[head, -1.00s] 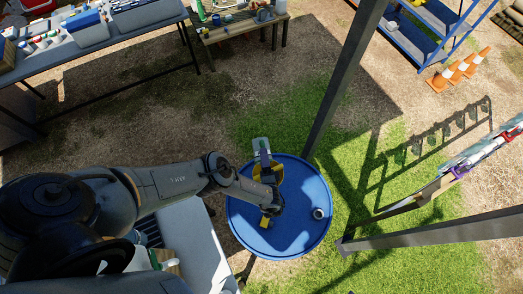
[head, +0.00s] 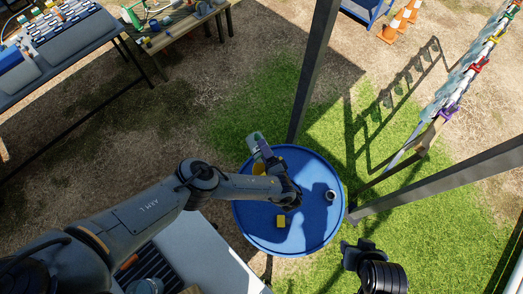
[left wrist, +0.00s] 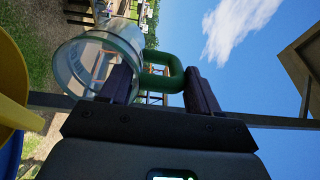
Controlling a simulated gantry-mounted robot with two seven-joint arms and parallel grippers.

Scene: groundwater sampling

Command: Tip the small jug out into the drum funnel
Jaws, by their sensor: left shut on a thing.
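My left gripper (head: 266,152) is shut on the small jug (head: 254,139), over the far left rim of the blue drum (head: 310,232). In the left wrist view the jug (left wrist: 98,55) is clear, with a green handle (left wrist: 168,72) between the fingers. That view is rolled; I cannot tell how far the jug tilts or whether it holds liquid. The yellow funnel (head: 258,168) is mostly hidden under my left wrist. Its yellow edge shows at the left of the wrist view (left wrist: 12,80), close to the jug. My right gripper (head: 358,246) looks open and empty, right of the drum.
A small yellow block (head: 281,221) and a metal ring or cup (head: 331,196) are on the drum top. A grey post (head: 314,70) stands behind the drum. A rack with coloured clips (head: 462,88) is at right. Grass between drum and rack is mostly clear.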

